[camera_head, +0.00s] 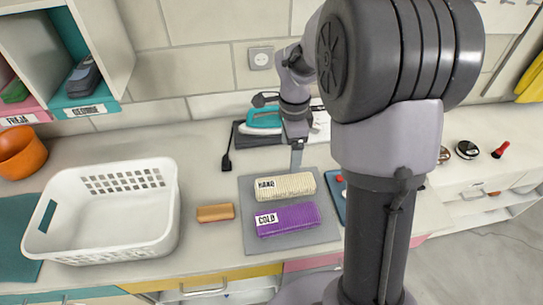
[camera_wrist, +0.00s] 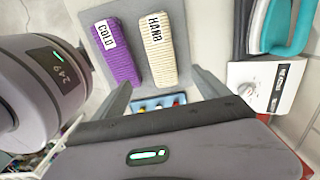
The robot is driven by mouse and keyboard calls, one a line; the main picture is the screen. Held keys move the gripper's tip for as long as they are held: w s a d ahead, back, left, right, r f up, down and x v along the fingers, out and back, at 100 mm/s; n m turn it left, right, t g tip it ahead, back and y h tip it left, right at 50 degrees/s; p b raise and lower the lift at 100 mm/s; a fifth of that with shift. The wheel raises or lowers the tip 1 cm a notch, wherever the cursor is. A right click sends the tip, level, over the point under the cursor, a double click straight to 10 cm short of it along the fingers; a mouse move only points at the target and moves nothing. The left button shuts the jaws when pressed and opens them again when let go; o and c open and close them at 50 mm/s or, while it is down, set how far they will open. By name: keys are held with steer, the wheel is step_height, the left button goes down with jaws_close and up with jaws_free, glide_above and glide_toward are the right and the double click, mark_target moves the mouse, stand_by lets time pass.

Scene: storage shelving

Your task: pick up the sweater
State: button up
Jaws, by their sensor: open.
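Two folded knitted bundles lie side by side on a grey mat (camera_head: 247,190) on the counter. One is cream with a HAND label (camera_head: 292,186); the other is purple with a COLD label (camera_head: 292,219). I cannot tell which one is the sweater. In the wrist view the purple bundle (camera_wrist: 124,60) is left of the cream bundle (camera_wrist: 161,55). My gripper (camera_wrist: 162,90) is open and empty, its fingers spread apart. In the head view my gripper (camera_head: 297,158) hangs above the far edge of the mat, behind the cream bundle. It touches neither bundle.
A white basket (camera_head: 165,215) stands empty at left, beside an orange bowl (camera_head: 20,152). A small wooden-brown block (camera_head: 215,212) lies between basket and mat. A teal iron (camera_head: 264,119) is behind my gripper. My arm hides part of a blue tray (camera_head: 337,190).

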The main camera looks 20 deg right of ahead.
mark_target(286, 182)
steer(key=f+b, duration=0.3)
steer(key=f, duration=0.8)
steer(key=shift+a+f+b, duration=0.15)
steer(key=shift+a+b, duration=0.05)
steer(key=shift+b, duration=0.15)
steer(key=f, duration=0.2)
steer(key=f+b, duration=0.2)
steer(key=f, duration=0.1)
steer(key=shift+w+f, duration=0.3)
steer(key=shift+f, duration=0.05)
steer(key=shift+r, duration=0.15)
steer(key=c, duration=1.7)
